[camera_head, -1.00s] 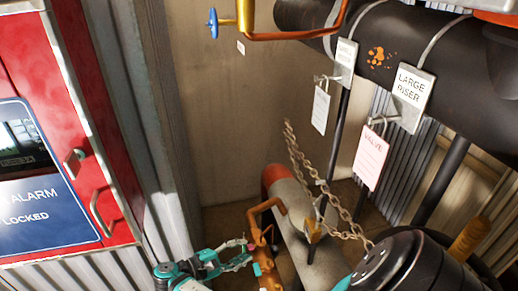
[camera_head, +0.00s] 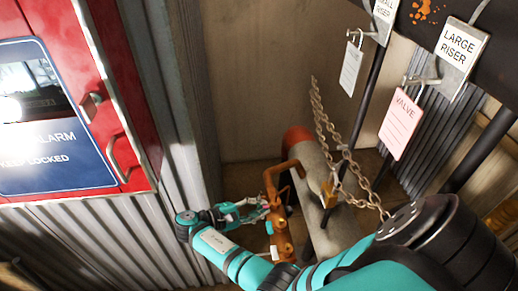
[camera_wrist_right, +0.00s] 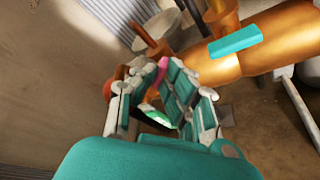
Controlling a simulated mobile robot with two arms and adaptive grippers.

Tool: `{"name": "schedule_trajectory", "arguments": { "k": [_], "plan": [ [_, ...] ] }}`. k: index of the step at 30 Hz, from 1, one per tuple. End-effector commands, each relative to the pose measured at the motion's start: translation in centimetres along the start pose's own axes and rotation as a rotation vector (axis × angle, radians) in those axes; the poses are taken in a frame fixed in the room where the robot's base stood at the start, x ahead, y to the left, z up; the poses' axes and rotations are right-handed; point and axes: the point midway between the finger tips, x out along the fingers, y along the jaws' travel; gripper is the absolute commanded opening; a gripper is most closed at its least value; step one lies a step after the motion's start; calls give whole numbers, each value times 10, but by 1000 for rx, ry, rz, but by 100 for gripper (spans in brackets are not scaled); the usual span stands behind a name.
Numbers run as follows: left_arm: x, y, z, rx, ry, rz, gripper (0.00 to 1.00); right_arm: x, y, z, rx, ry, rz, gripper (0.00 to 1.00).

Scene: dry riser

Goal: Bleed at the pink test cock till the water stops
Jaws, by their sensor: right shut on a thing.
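The pink test cock (camera_wrist_right: 163,70) shows as a small pink piece between the fingertips of my right gripper (camera_wrist_right: 160,80) in the right wrist view; the fingers hide most of it. In the head view, my right gripper (camera_head: 262,207) reaches the left side of an orange-brown pipe (camera_head: 281,236) and is shut on the pink cock there. The copper-coloured pipe also fills the upper right of the wrist view (camera_wrist_right: 275,45). A teal handle (camera_wrist_right: 235,41) lies along it, apart from the fingers. No water can be made out. My left gripper is not in view.
A chain with a brass padlock (camera_head: 328,194) hangs beside a grey pipe with a red end. A red alarm cabinet (camera_head: 133,120) stands at left. Pink (camera_head: 401,123) and white (camera_head: 351,69) tags hang at upper right. A grey cup-like part (camera_wrist_right: 158,28) sits near the fingers.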

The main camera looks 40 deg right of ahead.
Motion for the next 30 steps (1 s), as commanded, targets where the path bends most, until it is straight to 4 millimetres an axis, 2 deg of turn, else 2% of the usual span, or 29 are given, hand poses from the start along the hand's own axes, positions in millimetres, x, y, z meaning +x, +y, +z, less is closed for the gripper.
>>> {"name": "schedule_trajectory", "arguments": {
  "k": [5,11,21,30],
  "plan": [
    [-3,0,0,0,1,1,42,0,1,1,-12,-1,-5,0],
    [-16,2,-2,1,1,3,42,-1,4,2,-80,-1,-33,0],
    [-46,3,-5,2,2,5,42,-1,6,2,-307,0,-127,0],
    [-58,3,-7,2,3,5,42,0,5,0,-481,-1,-200,0]
  ]
}}
